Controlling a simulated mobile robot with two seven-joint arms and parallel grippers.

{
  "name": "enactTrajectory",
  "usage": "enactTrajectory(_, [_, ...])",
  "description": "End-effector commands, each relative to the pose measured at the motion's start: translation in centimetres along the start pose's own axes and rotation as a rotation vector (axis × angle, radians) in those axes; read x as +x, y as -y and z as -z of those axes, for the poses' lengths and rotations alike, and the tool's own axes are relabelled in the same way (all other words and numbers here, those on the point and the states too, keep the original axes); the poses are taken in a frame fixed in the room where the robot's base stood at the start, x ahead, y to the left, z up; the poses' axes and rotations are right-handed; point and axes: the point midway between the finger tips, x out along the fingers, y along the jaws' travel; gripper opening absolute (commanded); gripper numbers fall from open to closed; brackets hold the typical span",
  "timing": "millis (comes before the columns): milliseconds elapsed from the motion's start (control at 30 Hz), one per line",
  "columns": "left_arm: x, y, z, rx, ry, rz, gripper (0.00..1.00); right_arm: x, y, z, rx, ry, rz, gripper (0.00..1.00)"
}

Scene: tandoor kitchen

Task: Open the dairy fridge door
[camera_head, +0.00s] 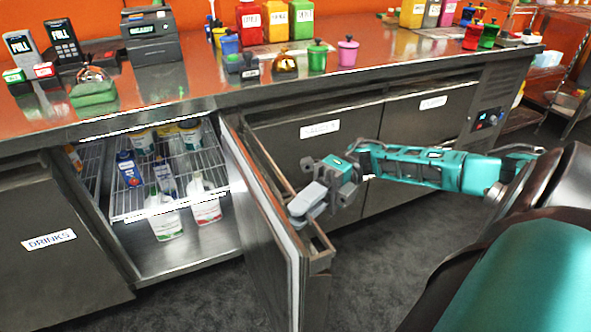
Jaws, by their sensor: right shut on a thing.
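The fridge door (262,232) stands wide open, swung out from the counter front toward me. Its own label does not show. Behind it the lit compartment shows a wire shelf (128,203) with cartons, tubs and white bottles (205,203). My right gripper (304,206) comes in from the right and is at the outer side of the door, near the handle rim along its top. It is shut on the door there; the exact contact is partly hidden by the gripper. My left gripper is out of view.
A closed door labelled DRINKS (50,240) is to the left. Two closed labelled doors (318,140) are to the right, behind my arm. The countertop (215,85) carries jars, a card terminal and a till. The dark floor (375,280) right of the open door is clear.

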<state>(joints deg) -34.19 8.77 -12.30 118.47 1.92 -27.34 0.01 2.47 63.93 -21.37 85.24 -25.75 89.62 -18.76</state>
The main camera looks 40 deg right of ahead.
Motion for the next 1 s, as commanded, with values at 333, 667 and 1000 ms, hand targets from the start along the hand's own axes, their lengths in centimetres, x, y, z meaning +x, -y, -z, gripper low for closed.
enactTrajectory(333, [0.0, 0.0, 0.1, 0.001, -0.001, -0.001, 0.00, -0.2, -0.1, 0.0, -0.002, -0.002, 0.002, 0.00])
enactTrajectory(667, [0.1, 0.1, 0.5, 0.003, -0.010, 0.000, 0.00, -0.1, 0.0, 0.0, -0.002, -0.002, 0.001, 0.28])
enactTrajectory(1000, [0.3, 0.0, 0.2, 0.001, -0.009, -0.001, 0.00, -3.3, 0.0, -0.1, -0.002, 0.002, 0.004, 0.28])
